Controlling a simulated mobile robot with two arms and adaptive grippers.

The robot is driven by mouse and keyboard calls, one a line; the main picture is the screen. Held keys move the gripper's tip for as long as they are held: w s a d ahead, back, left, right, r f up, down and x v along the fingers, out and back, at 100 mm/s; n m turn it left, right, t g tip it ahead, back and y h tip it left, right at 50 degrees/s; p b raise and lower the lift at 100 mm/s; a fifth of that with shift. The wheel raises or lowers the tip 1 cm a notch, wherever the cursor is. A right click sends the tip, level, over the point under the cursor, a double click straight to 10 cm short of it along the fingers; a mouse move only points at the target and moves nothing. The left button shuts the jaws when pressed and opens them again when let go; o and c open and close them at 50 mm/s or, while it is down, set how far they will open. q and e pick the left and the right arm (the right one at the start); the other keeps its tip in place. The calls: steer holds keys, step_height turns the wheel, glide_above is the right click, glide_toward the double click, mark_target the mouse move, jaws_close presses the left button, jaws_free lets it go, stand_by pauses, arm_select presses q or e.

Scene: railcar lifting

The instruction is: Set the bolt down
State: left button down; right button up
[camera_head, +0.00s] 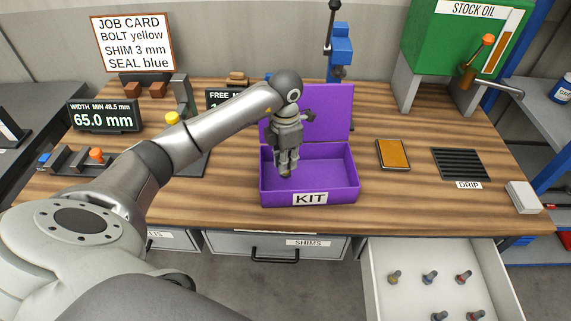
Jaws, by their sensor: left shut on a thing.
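My left gripper (286,168) points down into the purple KIT box (310,183), in its left half, with the arm reaching in from the left. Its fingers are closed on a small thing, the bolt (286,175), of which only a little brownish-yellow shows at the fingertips. I cannot tell whether the bolt touches the box floor. The box stands open, its purple lid (328,112) raised at the back. My right gripper is not in view.
An open drawer (378,278) at the lower right holds several bolts. An orange-brown pad (393,154) and the black DRIP grate (460,163) lie right of the box. The job card (133,42) reads bolt yellow. Bare bench surrounds the box's front and right.

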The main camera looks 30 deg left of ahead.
arm_select(q)
steer(key=shift+w+a+f, duration=0.15)
steer(key=shift+w+f, duration=0.1)
steer(key=shift+f, duration=0.05)
step_height(320, 180, down, 2)
steer(key=shift+f+p, duration=0.1)
steer(key=shift+p, duration=0.95)
steer(key=shift+f, duration=0.45)
steer(key=shift+f, duration=0.15)
steer(key=c, duration=1.5)
jaws_free()
steer(key=shift+o, duration=0.2)
